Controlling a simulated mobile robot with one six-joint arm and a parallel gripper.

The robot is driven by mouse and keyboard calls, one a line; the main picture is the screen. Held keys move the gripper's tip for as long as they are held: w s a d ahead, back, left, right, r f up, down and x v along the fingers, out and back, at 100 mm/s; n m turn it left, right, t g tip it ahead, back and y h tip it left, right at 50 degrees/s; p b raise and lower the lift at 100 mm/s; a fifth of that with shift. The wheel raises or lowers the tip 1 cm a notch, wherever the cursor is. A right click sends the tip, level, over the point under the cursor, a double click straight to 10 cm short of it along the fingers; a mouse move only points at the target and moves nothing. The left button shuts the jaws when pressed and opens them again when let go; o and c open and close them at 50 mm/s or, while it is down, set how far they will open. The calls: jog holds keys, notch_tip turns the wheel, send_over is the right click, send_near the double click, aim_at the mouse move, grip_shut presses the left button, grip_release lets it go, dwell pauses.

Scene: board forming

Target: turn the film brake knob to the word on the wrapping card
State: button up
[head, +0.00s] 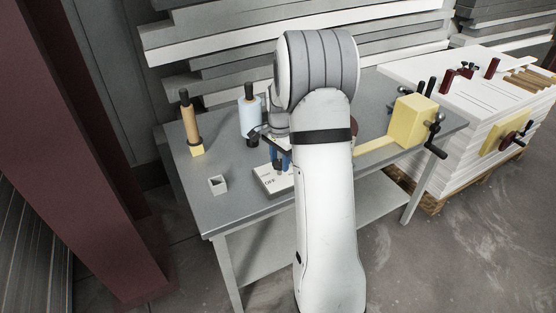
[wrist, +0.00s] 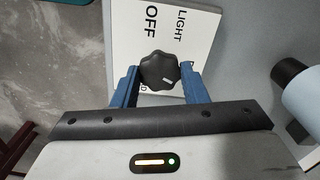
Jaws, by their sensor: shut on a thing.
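The film brake knob (wrist: 158,68) is black and lobed, on a white panel (wrist: 204,30) printed with LIGHT and OFF. A third word by the knob is mostly hidden; only a final D shows. A short white mark is on the knob's lower right in the wrist view; I cannot tell which word it points to. My gripper (wrist: 160,82) is shut on the knob, a blue finger on each side. In the head view the panel (head: 264,181) lies on the grey bench, partly behind my arm. I cannot make out a wrapping card.
On the grey bench (head: 235,195) stand a light-blue film roll (head: 250,118), a tan roll (head: 189,125) on a yellow base and a small open grey box (head: 217,185). A yellow block (head: 412,120) with black handles is at the right.

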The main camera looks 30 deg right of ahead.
aim_at(279, 162)
jog(key=shift+s+a+f, duration=0.15)
jog(key=shift+f, duration=0.05)
jog(key=o, duration=1)
jog(key=shift+r, duration=0.1)
jog(key=shift+c, duration=0.2)
jog(key=shift+r, duration=0.15)
jog(key=shift+r, duration=0.35)
notch_tip(279, 162, up, 7)
jog(key=shift+f, duration=0.1)
